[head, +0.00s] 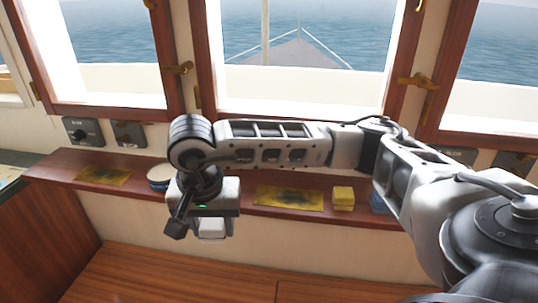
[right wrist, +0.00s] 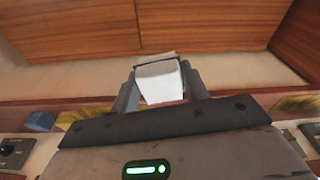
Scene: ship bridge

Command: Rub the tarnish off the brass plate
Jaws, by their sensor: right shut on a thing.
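A brass plate (head: 288,197) with a dark patch in its middle lies on the wooden shelf, right of my right gripper in the head view. A second brass plate (head: 103,175), also with a darker middle, lies at the shelf's left part. My right gripper (head: 211,232) points down in front of the shelf edge. It is shut on a white block (right wrist: 160,82), which shows between the fingers in the right wrist view. The block appears apart from both plates. My left gripper is not in view.
On the wooden shelf (head: 55,164) stand a round blue-and-white tin (head: 159,177), a yellow block (head: 343,198) and a blue object (head: 379,203) partly behind my arm. Wall switch boxes (head: 83,131) and windows rise behind. A wooden surface (head: 180,278) lies below, clear.

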